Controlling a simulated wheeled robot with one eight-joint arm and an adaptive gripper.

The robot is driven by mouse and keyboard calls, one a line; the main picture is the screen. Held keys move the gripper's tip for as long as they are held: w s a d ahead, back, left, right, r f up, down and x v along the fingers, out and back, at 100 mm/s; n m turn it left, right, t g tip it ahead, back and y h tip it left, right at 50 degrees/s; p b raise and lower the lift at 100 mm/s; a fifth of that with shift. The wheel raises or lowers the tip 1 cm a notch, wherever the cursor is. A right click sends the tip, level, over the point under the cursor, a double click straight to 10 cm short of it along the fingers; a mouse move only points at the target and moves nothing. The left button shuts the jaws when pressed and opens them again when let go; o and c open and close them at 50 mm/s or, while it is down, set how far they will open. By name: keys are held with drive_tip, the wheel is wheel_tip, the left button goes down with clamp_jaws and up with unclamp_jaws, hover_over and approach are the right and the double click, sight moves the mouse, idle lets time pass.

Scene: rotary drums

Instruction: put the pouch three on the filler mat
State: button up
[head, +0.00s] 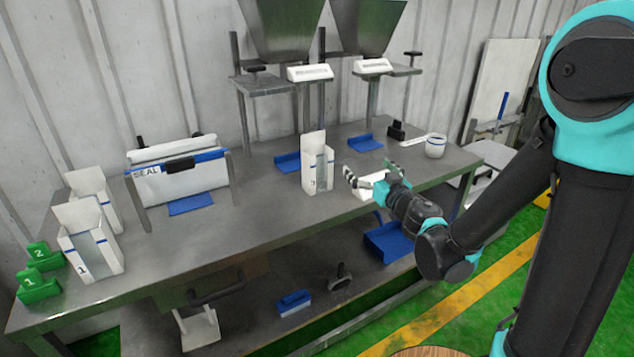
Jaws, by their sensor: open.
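A tall white open-topped pouch (317,172) with a grey front panel stands upright on the steel bench near its middle; the mark on its front is too small to read. Two similar pouches stand at the left end, the front one (90,245) marked 1. Two blue mats lie below the hoppers, one (288,162) behind the middle pouch and one (365,142) further right; I cannot tell which is the filler mat. My gripper (368,178) is open over the bench, right of the middle pouch and apart from it. A low white object (370,190) shows beside its fingers, partly hidden by them.
Two hoppers (280,28) on steel stands rise at the back. A sealer (178,168) with a blue mat (190,204) stands left. Green numbered blocks (40,288) sit at the left end. The bench between sealer and middle pouch is clear.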

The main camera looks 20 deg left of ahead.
drive_tip(key=s+a+f+n+g+y, duration=0.1)
drive_tip(key=s+a+n+g+y, duration=0.1)
drive_tip(key=a, duration=0.4)
approach(313, 146)
drive_tip(key=w, duration=0.1)
drive_tip(key=shift+s+x, duration=0.2)
drive_tip(key=shift+x, duration=3.2)
drive_tip(key=shift+a+f, duration=0.1)
drive_tip(key=shift+a, duration=0.1)
drive_tip(key=c, duration=1.7)
